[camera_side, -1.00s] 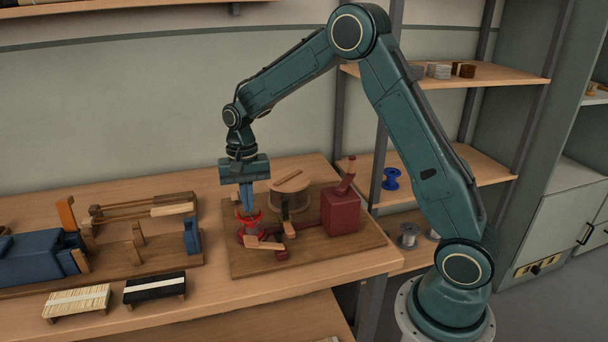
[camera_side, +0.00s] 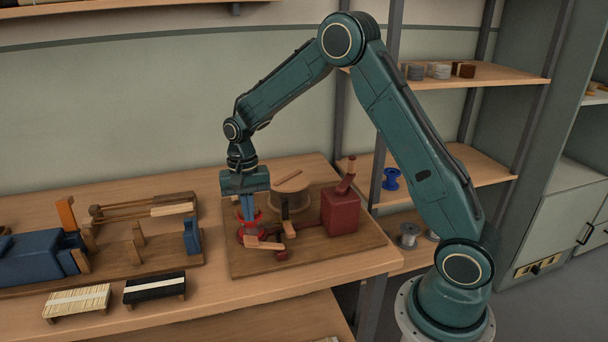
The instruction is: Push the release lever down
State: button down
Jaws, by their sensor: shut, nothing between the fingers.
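My gripper (camera_side: 249,224) points straight down, its blue fingers together. Its tips are at a red ring-shaped fixture (camera_side: 243,238) on the brown board, and they partly hide it. A short wooden lever-like arm (camera_side: 264,244) lies low at the front right of this fixture, very close to the fingertips. I cannot tell whether they touch. A red box (camera_side: 341,212) to the right has a tilted red arm with a wooden handle (camera_side: 350,167) standing up from it. Which of the two arms is the release lever is not clear from this view.
A round wooden drum (camera_side: 289,200) stands behind and right of the fingers, close to them. The brown board (camera_side: 350,248) is bare at its front right. To the left are a blue vise (camera_side: 32,258), a wooden frame and two bristle bundles (camera_side: 155,288).

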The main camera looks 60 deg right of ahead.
aim_at(252, 237)
jog(key=shift+s+a+f, duration=0.1)
jog(key=shift+f, duration=1.05)
jog(key=shift+s+a+f, duration=0.1)
jog(key=shift+f, duration=1)
jog(key=shift+f, duration=0.1)
jog(key=shift+f, duration=1.55)
jog(key=shift+w+d, duration=0.1)
jog(key=shift+w+d+r, duration=0.3)
jog(key=shift+w+d, duration=0.2)
jog(key=shift+d, duration=0.05)
jog(key=shift+w+d+r, duration=0.25)
jog(key=shift+w+d, duration=0.25)
jog(key=shift+r, duration=0.15)
